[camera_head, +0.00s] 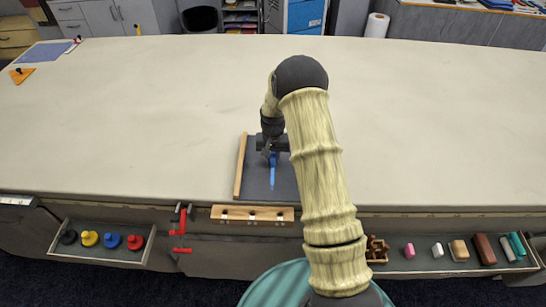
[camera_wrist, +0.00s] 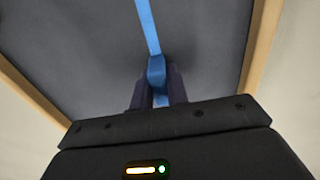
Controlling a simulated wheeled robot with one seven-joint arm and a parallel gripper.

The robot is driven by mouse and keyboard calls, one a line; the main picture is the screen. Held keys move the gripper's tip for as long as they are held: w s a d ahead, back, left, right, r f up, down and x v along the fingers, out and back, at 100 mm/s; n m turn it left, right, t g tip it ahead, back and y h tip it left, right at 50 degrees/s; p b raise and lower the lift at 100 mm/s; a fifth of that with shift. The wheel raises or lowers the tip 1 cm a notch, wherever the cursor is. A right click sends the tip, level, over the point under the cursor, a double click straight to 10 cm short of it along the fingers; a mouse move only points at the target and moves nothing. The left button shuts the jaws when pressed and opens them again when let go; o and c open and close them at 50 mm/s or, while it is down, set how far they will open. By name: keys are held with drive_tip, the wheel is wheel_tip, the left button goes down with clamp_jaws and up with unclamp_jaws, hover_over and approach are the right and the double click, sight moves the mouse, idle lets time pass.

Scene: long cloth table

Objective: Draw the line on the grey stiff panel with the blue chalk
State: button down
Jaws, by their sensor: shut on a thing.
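The grey stiff panel (camera_head: 256,180) lies near the front edge of the table, with a wooden strip along its left side. In the wrist view the panel (camera_wrist: 75,50) has wooden strips on both sides. My gripper (camera_head: 271,151) is over the panel and shut on the blue chalk (camera_head: 273,158). The wrist view shows the chalk (camera_wrist: 157,70) between the fingertips (camera_wrist: 158,88). A blue line (camera_head: 272,180) runs on the panel towards the front edge. In the wrist view the line (camera_wrist: 147,25) runs from the top edge to the chalk. The chalk's tip is hard to make out.
A wooden rack (camera_head: 232,215) is at the table's front edge. A red clamp (camera_head: 181,229) is left of it. A left tray (camera_head: 100,255) holds coloured knobs; a right tray (camera_head: 430,265) holds several small blocks. An orange triangle (camera_head: 21,75) lies far left. The tabletop is mostly clear.

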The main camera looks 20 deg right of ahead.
sight(272, 182)
drive_tip(key=shift+s, duration=0.1)
drive_tip(key=shift+s+a, duration=0.3)
drive_tip(key=shift+s, duration=0.6)
drive_tip(key=shift+s+a+f, duration=0.1)
drive_tip(key=shift+s+a, duration=0.1)
drive_tip(key=shift+s, duration=0.3)
drive_tip(key=shift+s+a, duration=0.15)
drive_tip(key=shift+s, duration=0.45)
drive_tip(key=shift+s+a, duration=0.25)
drive_tip(key=shift+s, duration=0.6)
drive_tip(key=shift+s, duration=0.15)
drive_tip(key=shift+s+a, duration=0.35)
drive_tip(key=shift+s, duration=0.4)
